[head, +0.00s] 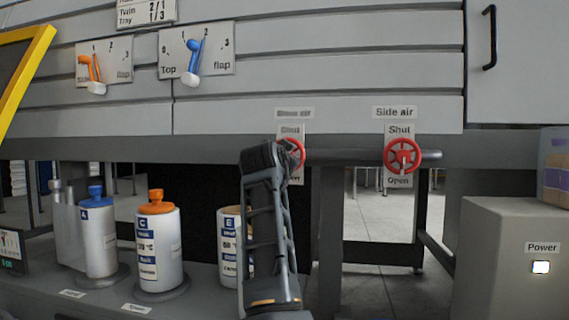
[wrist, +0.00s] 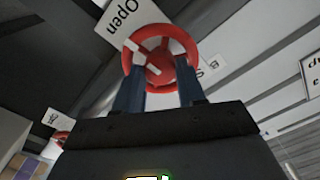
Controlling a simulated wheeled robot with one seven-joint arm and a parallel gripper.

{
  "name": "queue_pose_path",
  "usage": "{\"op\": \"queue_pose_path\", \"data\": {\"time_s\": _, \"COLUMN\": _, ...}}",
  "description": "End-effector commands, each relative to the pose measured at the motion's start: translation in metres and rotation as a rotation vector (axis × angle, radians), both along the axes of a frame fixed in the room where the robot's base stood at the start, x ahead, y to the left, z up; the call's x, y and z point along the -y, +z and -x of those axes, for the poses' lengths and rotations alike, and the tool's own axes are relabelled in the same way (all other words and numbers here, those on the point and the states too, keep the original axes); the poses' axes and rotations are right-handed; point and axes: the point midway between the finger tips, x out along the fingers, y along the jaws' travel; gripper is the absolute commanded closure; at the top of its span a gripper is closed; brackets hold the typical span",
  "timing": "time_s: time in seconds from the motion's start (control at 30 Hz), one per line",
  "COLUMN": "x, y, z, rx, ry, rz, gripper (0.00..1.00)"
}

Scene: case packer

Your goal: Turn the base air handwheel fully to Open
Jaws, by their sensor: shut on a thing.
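The base air handwheel (head: 299,148) is a small red wheel under the left, blurred air label, mostly hidden behind my arm in the head view. In the wrist view the red wheel (wrist: 160,30) shows clearly, with a white mark on it pointing up-left. My gripper (wrist: 160,78) has its two dark blue fingers on either side of the wheel and is shut on it. The Open label (wrist: 122,14) lies at the wheel's upper left there; the opposite label at its right is mostly hidden. In the head view my gripper (head: 272,160) reaches up to the wheel.
The side air handwheel (head: 403,141) sits to the right on the same rail, between Shut and Open. White bottles (head: 158,250) stand on a shelf at lower left. A grey Power box (head: 505,285) stands at right. Flap levers (head: 193,62) are above left.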

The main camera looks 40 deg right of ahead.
Motion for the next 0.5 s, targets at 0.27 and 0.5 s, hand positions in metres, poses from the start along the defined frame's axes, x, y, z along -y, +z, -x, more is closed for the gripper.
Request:
{"op": "queue_pose_path", "data": {"time_s": 0.27, "x": -0.0004, "y": -0.0036, "z": -0.0007, "rx": 0.055, "ry": 0.0, "rz": -0.05, "gripper": 0.91}}
{"op": "queue_pose_path", "data": {"time_s": 0.5, "x": -0.0003, "y": -0.0032, "z": -0.0007, "rx": 0.065, "ry": 0.0, "rz": -0.058, "gripper": 0.91}}
